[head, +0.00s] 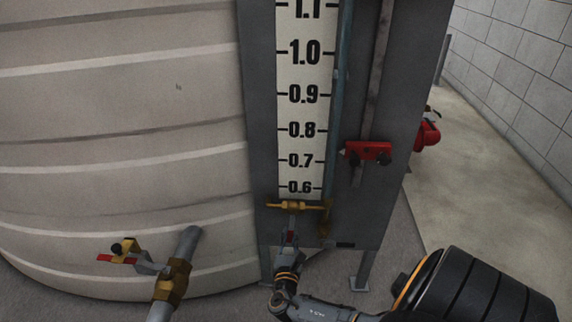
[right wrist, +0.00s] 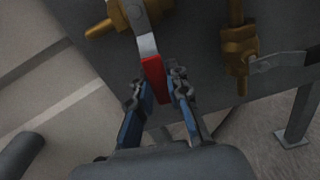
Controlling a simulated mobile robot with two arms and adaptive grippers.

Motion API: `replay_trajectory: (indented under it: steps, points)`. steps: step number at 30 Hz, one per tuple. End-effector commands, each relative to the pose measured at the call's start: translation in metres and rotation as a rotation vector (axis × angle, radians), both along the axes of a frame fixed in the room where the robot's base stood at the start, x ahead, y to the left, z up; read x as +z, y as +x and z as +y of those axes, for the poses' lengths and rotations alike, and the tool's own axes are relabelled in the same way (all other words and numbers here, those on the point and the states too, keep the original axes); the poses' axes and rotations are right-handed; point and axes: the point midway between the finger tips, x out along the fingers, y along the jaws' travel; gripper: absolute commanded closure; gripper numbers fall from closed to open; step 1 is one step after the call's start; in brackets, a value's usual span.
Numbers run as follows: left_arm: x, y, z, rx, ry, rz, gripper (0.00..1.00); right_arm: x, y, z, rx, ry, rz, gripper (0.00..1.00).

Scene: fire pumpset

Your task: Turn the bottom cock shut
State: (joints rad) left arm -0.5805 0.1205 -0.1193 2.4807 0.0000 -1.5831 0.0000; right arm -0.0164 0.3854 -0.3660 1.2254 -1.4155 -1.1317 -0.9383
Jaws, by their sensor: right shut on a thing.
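The bottom cock (head: 290,205) is a brass fitting at the foot of the gauge board, below the 0.6 mark. Its lever hangs down in the head view and ends in a red grip (head: 290,238). In the right wrist view the brass body (right wrist: 128,14), the grey metal lever and the red grip (right wrist: 154,78) show close up. My right gripper (head: 288,247) comes from below; its two fingers (right wrist: 158,88) stand on either side of the red grip and are shut on it. My left gripper is not in view.
A ribbed tank (head: 120,110) fills the left. A pipe with a brass valve (head: 172,282) and a red-tipped lever stands in front of it. A second brass fitting (right wrist: 238,50) is right of the cock. A red block (head: 368,151) sits higher on the board.

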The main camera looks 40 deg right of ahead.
Motion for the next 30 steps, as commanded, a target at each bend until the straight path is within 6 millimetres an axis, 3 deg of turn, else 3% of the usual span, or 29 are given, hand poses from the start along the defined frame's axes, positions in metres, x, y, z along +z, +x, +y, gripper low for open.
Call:
replay_trajectory:
  steps: [9, 25, 26, 27, 29, 30]
  points:
    - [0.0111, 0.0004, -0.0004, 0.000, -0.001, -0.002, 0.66, -0.0019, -0.0064, -0.0034, 0.002, -0.064, 0.082, 1.00]
    - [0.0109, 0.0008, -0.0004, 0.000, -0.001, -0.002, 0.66, -0.0031, -0.0078, -0.0047, 0.001, -0.079, 0.101, 1.00]
    - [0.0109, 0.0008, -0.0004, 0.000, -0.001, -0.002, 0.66, -0.0031, -0.0078, -0.0047, 0.001, -0.079, 0.101, 0.78]
    - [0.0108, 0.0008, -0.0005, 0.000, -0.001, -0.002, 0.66, -0.0030, -0.0078, -0.0048, 0.000, -0.080, 0.100, 0.70]
    - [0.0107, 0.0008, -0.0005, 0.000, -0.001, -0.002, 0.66, -0.0027, -0.0075, -0.0050, 0.000, -0.079, 0.098, 0.59]
    - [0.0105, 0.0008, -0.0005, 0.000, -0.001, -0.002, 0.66, -0.0023, -0.0073, -0.0050, 0.000, -0.080, 0.098, 0.59]
